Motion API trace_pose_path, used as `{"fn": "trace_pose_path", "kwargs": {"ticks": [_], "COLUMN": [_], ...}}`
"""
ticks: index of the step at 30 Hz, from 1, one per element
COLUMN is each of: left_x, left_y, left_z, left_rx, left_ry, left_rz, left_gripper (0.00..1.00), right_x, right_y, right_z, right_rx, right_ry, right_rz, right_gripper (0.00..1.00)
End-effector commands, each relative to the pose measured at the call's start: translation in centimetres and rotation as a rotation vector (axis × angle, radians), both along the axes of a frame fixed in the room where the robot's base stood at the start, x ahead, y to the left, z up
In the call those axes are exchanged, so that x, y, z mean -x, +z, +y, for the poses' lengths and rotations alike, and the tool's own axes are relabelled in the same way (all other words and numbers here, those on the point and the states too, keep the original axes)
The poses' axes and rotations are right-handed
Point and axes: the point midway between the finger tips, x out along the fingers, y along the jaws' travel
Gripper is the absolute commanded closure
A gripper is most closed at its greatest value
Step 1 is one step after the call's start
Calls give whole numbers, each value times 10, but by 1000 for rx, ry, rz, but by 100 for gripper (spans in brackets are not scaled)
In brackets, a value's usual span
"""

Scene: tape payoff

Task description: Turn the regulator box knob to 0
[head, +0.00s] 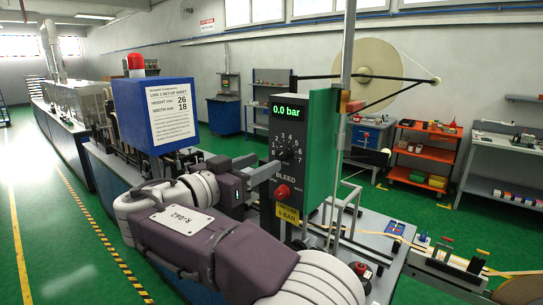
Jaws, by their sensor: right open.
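The regulator box (312,130) is a dark panel with a green side. Its display (285,110) reads 0.0 bar in green. Below it the black knob (285,154) sits in a ring of numbers; its pointer is too small to read. Under the knob are the word BLEED and a red button (283,191). My right gripper (268,172) is open, with its grey fingers just left of and below the knob. I cannot tell whether a finger touches it. My right arm crosses the lower middle and hides part of the machine. My left gripper is not in view.
A blue box with a set-up sheet (170,112) and a red lamp (135,62) stands left of the regulator. A large pale reel (375,72) is behind it on the right. An orange cart (424,158) and a bench stand farther right. Green floor is open at left.

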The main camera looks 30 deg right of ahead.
Motion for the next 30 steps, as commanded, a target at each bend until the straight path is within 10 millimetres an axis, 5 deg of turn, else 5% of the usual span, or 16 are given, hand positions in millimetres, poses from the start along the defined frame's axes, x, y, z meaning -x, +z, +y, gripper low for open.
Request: {"fn": "trace_pose_path", "kwargs": {"ticks": [6,17,18,23,30], "left_x": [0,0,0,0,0], "left_y": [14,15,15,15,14], "left_z": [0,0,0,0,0], "left_rx": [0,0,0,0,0], "left_ry": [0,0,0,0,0], "left_rz": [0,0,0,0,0], "left_gripper": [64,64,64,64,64], "right_x": [-15,-21,-21,-21,-21], "right_y": [3,0,0,0,-1], "right_z": [-38,-50,-49,-49,-49], "right_rx": [1,0,0,-1,3], "right_ry": [-4,2,1,1,1], "right_rz": [3,3,3,4,12], "right_gripper": [51,51,54,98,100]}}
